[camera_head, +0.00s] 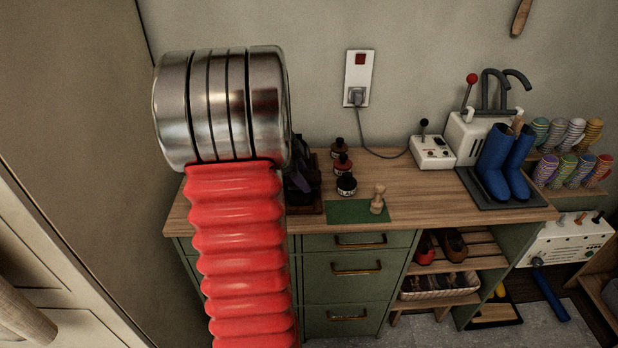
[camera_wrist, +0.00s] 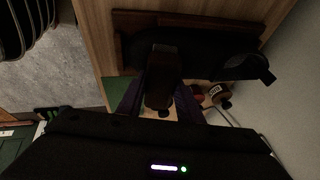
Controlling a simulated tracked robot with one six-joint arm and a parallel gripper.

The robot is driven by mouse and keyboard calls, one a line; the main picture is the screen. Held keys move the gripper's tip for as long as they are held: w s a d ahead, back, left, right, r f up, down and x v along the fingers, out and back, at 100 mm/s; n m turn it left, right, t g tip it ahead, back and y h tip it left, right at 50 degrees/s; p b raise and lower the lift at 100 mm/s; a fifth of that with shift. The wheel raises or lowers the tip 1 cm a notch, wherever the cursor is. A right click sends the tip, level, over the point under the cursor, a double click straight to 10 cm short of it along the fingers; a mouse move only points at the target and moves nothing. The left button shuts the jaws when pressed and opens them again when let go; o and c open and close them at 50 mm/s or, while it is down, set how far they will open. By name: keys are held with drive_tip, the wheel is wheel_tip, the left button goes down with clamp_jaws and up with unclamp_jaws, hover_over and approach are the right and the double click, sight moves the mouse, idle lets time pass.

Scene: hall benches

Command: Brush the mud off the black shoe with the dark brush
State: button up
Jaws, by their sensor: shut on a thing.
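My gripper (camera_wrist: 160,98) has dark purple fingers, shut on a dark brush (camera_wrist: 161,80) that shows as a dark brown block between them in the wrist view. The black shoe (camera_wrist: 215,52) lies just beyond the brush, on a dark wooden board (camera_wrist: 150,18). I cannot tell whether the brush touches the shoe, and no mud can be made out in the dim light. In the head view my arm hides most of this spot; part of my gripper (camera_head: 302,182) shows to its right, over the bench.
Several polish jars (camera_head: 346,184) stand right of my gripper. A green mat (camera_head: 350,212) holds a small wooden tool (camera_head: 378,200). Farther right are a control box (camera_head: 432,152) and blue boots (camera_head: 494,165). The bench top (camera_head: 425,195) is clear between mat and boots.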

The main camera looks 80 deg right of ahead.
drive_tip(key=shift+w+a, duration=0.1)
drive_tip(key=shift+w, duration=0.4)
drive_tip(key=shift+w, duration=0.15)
drive_tip(key=shift+w+a+r, duration=0.1)
drive_tip(key=shift+w+a, duration=0.1)
drive_tip(key=shift+w, duration=0.5)
drive_tip(key=shift+w+a, duration=0.2)
drive_tip(key=shift+w, duration=0.5)
drive_tip(key=shift+d+f, duration=0.1)
drive_tip(key=shift+f, duration=0.1)
drive_tip(key=shift+s, duration=0.15)
drive_tip(key=shift+s+d+r, duration=0.1)
drive_tip(key=shift+s+d, duration=0.05)
drive_tip(key=shift+s, duration=0.6)
drive_tip(key=shift+s+d+r, duration=0.1)
drive_tip(key=shift+s+d, duration=0.05)
drive_tip(key=shift+s, duration=0.55)
drive_tip(key=shift+s, duration=0.1)
